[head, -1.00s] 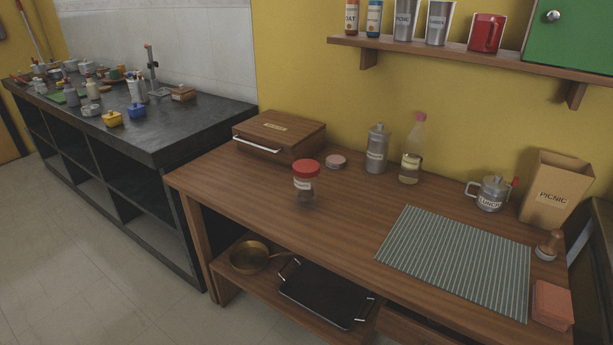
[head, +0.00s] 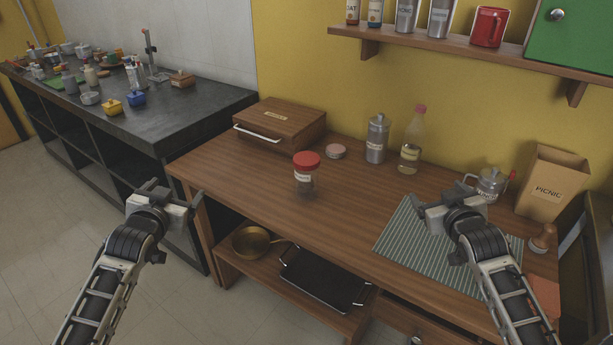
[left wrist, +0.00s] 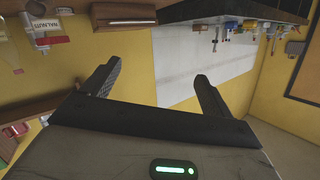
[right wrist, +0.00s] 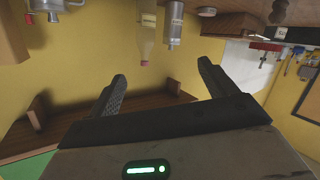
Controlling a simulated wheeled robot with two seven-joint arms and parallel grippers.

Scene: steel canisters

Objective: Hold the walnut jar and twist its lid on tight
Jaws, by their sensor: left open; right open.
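The walnut jar (head: 305,188) is a clear jar with a pale label, upright on the wooden table left of its middle. Its red lid (head: 306,160) sits on top; I cannot tell how tight it is. In the left wrist view the jar (left wrist: 42,28) shows upside down at the upper left, its label reading WALNUTS. My left gripper (head: 170,193) is open and empty, off the table's left end, well left of the jar. My right gripper (head: 455,196) is open and empty, above the striped mat, well right of the jar.
A wooden box (head: 279,125) with a white handle and a small pink-topped tin (head: 336,152) are behind the jar. A steel canister (head: 376,140) and a bottle (head: 412,145) stand to its right. The striped mat (head: 400,240) lies at right. The table in front of the jar is clear.

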